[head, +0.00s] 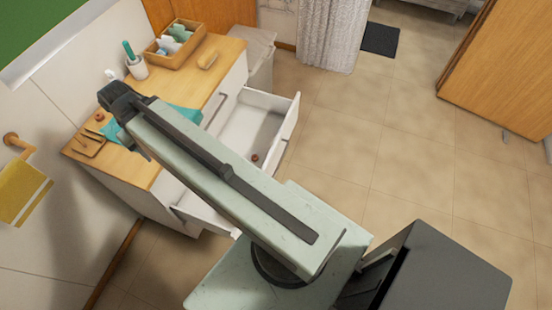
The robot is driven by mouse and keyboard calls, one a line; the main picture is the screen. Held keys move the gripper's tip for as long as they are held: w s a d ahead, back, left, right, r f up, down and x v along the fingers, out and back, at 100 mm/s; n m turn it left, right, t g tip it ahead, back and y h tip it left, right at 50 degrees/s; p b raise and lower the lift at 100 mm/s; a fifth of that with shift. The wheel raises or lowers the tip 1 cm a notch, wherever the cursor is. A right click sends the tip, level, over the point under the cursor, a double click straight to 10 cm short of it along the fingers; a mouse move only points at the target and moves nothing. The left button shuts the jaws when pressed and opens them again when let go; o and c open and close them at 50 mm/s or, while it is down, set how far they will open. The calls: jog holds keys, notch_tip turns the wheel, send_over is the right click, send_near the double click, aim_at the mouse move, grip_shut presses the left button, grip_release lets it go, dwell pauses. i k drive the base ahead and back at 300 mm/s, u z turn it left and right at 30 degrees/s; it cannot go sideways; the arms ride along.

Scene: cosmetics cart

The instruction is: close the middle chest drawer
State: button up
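The chest (222,62) stands at the left with a wooden top and white front. An open white drawer (245,125) juts out from its front to the right of my arm. A small brown round thing (254,157) lies in it. More white drawer panels (192,212) show on the near side of my arm, with a dark handle. My arm covers the middle, so I cannot tell whether these belong to one drawer, or which level is open.
On the chest top are a wooden box of bottles (180,42), a cup with a teal brush (136,67), a teal cloth (184,115) and a small wooden tray (89,142). A pale bin (262,55) stands beyond.

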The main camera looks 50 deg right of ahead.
aim_at(260, 123)
jog(key=z, duration=1.5)
